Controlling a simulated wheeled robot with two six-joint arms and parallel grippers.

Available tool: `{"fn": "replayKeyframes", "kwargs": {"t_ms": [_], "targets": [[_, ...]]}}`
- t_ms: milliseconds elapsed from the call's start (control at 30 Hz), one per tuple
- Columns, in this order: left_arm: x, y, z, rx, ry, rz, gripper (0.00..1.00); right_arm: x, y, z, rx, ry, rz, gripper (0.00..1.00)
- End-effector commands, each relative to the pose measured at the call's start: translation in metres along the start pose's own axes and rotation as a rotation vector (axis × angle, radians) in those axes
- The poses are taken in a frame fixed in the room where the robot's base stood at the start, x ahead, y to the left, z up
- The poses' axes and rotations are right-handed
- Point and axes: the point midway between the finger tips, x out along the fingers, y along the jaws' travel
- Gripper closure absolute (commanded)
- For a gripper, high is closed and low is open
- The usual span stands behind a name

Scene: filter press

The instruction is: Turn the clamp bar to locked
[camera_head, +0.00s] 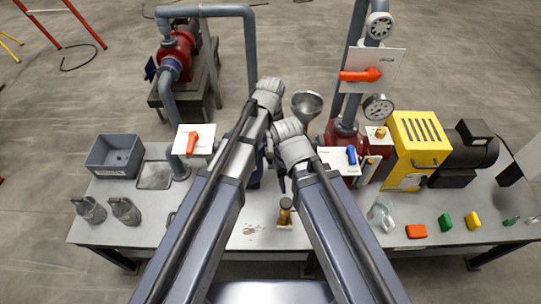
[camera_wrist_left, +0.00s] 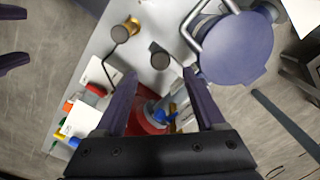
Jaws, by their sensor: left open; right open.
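A blue round plate (camera_wrist_left: 238,50) shows at the upper right of the left wrist view. A bent grey bar (camera_wrist_left: 189,30), which looks like the clamp bar, lies at its left edge; I cannot tell its lock state. My left gripper (camera_wrist_left: 160,76) is open and empty, with a dark round knob (camera_wrist_left: 160,57) in view between and beyond its fingertips. I cannot tell how near the bar is. My right gripper (camera_wrist_left: 26,35) shows its two spread fingers at the left edge there. In the head view my arms hide most of the press.
A yellow-housed motor unit (camera_head: 420,140) and panels with a red handle (camera_head: 361,75) and a blue handle (camera_head: 352,155) stand at right. A small brass-topped part (camera_head: 285,208) stands near the front.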

Motion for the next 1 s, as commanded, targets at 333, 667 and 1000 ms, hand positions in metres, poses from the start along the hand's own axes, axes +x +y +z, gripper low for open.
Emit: {"fn": "replayKeyframes", "kwargs": {"t_ms": [333, 667, 1000], "targets": [[0.05, 0.0, 0.0, -0.001, 0.0, 0.0, 0.28, 0.05, -0.005, -0.003, 0.0, 0.0, 0.0, 0.5], [0.064, 0.0, 0.0, -0.001, 0.0, 0.0, 0.28, 0.064, -0.006, -0.004, 0.001, 0.0, 0.0, 0.5], [0.063, 0.0, 0.0, -0.001, 0.0, 0.0, 0.47, 0.063, -0.006, -0.004, 0.001, 0.0, 0.0, 0.5]]}}
